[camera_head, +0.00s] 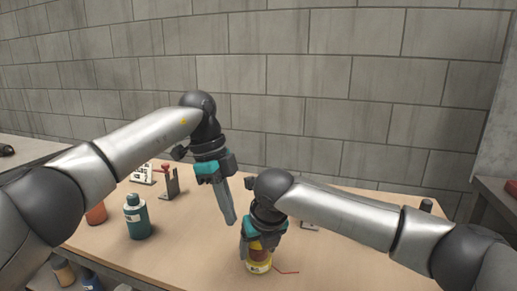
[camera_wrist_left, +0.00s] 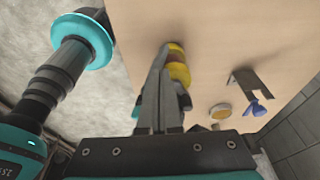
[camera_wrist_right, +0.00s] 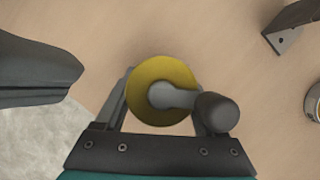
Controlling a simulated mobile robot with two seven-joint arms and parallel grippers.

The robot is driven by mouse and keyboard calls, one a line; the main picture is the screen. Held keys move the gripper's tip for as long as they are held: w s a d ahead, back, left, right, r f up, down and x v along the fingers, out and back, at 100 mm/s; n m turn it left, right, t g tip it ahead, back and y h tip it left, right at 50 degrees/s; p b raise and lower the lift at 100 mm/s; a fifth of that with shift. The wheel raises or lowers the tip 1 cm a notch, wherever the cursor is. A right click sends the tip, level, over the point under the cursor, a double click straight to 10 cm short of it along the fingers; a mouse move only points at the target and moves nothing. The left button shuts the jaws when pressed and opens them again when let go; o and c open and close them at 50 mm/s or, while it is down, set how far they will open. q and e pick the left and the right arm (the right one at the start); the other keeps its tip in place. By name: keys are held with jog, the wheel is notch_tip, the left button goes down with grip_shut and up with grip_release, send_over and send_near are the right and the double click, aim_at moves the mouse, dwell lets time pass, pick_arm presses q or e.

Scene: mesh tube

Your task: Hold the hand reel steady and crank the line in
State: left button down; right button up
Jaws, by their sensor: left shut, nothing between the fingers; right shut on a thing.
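The hand reel (camera_head: 259,268) is yellow with a reddish-brown middle and stands upright near the table's front edge. In the right wrist view its round yellow end (camera_wrist_right: 150,78) faces the camera, with a grey crank arm and dark knob (camera_wrist_right: 217,112) on it. My right gripper (camera_head: 257,252) is shut on the reel from above, one finger on each side. A thin red line (camera_head: 287,272) lies on the table beside the reel. My left gripper (camera_head: 232,222) is shut and empty, pointing down to the upper left of the reel. Its fingers (camera_wrist_left: 165,50) partly overlap the yellow reel (camera_wrist_left: 179,72) in the left wrist view.
A teal bottle (camera_head: 137,218) and a red container (camera_head: 96,214) stand at the left of the wooden table (camera_head: 185,245). A dark metal bracket (camera_head: 169,184) and a small white item (camera_head: 142,175) are behind them. A block wall closes the back.

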pick_arm(q)
jog(key=shift+w+d, duration=0.1)
jog(key=shift+d, duration=0.5)
dwell(0.7)
jog(key=shift+w, duration=0.45)
jog(key=shift+w+d, duration=0.1)
jog(key=shift+w, duration=0.2)
jog(key=shift+w+d, duration=0.5)
jog(key=shift+w, duration=0.4)
dwell(0.7)
dwell(0.4)
pick_arm(e)
jog(key=o, duration=1.5)
